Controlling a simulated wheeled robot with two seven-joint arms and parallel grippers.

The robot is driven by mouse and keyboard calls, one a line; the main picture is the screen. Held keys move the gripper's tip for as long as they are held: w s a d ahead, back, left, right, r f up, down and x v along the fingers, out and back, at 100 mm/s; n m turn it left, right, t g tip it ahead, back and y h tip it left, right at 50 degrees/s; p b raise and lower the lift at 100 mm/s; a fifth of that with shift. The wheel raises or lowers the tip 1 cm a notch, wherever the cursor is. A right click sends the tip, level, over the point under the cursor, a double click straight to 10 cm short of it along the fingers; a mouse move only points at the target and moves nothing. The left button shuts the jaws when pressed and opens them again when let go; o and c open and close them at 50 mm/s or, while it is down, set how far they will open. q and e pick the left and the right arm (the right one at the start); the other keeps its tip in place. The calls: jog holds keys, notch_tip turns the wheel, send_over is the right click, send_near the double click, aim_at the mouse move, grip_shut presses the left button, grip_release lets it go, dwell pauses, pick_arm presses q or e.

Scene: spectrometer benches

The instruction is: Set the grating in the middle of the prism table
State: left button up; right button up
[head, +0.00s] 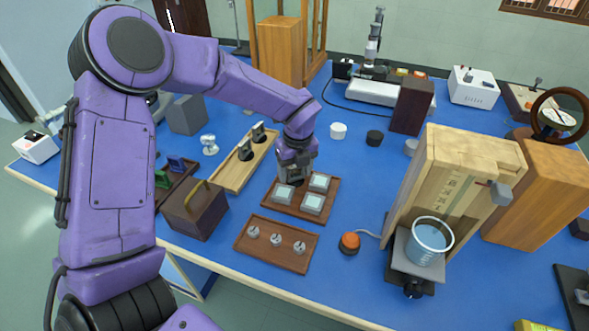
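My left gripper (294,178) points down over the back left of a brown wooden tray (271,203). Its fingertips are small and dark here, and I cannot tell whether they are open or shut or hold anything. Three pale square glassy pieces show on the tray: one at the front left (283,194), one at the back right (319,182) and one at the front right (312,204). I cannot tell which, if any, is the grating. The spot under the gripper is hidden. I cannot make out the prism table; my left arm covers part of the bench. My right gripper is out of view.
A second tray (245,243) with several small metal pieces lies in front. A brown box (193,213) stands left of it. An orange-topped knob (349,241) and a wooden stand with a water beaker (430,243) are to the right. Blue bench (355,180) is clear between.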

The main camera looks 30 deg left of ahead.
aim_at(297, 181)
pick_arm(q)
jog(key=shift+r+p, duration=0.3)
jog(key=shift+r, duration=0.1)
notch_tip(297, 181, up, 12)
jog(key=d, duration=0.1)
jog(key=shift+s+f+b, duration=0.15)
jog(key=shift+f+b, duration=0.05)
jog(key=shift+b, duration=0.1)
dwell(0.5)
